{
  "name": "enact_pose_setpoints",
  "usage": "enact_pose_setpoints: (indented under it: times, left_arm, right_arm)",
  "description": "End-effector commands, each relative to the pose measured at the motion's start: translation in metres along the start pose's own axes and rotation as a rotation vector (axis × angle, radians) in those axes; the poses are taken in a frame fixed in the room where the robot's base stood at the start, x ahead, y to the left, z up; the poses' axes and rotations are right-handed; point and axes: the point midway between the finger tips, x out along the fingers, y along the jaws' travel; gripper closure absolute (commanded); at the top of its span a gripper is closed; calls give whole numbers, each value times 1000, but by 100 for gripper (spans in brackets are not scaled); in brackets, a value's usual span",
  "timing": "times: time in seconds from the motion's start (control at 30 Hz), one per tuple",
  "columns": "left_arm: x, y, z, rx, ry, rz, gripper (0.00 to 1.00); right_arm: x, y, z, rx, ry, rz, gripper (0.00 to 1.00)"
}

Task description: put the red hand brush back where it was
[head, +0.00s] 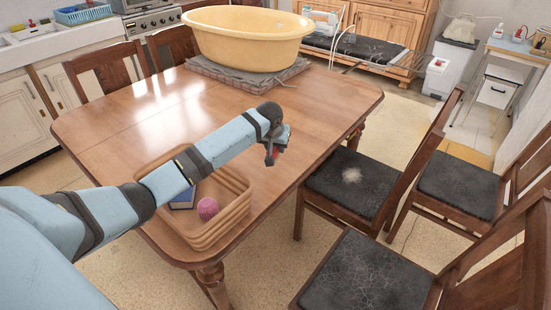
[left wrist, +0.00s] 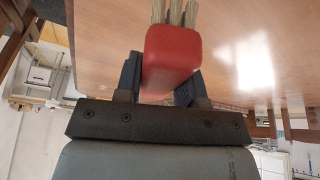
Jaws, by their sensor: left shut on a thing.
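My left gripper (head: 275,152) is above the right part of the wooden table, near its edge. It is shut on the red hand brush (left wrist: 172,55), of which only a small red bit shows in the head view (head: 272,156). In the left wrist view the brush sits between the two fingers, with pale bristles at the top of the picture. The brush appears to be off the table top. My right gripper is in neither view.
Chairs with dark seats (head: 352,182) stand at the right.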

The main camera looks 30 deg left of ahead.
Motion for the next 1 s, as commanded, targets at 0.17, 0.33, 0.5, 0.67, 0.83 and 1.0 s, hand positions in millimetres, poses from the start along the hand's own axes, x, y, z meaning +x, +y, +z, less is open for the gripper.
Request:
enact_pose_setpoints:
  times: [0.17, 0.33, 0.5, 0.67, 0.83, 1.0]
  left_arm:
    - [11, 0, 5, 0, -1, 0, 83]
    - [36, 0, 16, 1, -2, 0, 83]
    - [43, 0, 18, 0, 0, 0, 83]
    - [43, 0, 18, 0, 0, 0, 83]
    - [45, 0, 19, 0, 1, 1, 53]
    - [45, 0, 19, 0, 0, 0, 39]
  right_arm:
    - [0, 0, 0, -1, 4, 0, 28]
    - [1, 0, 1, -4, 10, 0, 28]
    - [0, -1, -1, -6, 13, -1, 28]
    - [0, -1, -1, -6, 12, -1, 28]
    - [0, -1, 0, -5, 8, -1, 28]
    - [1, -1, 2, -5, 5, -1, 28]
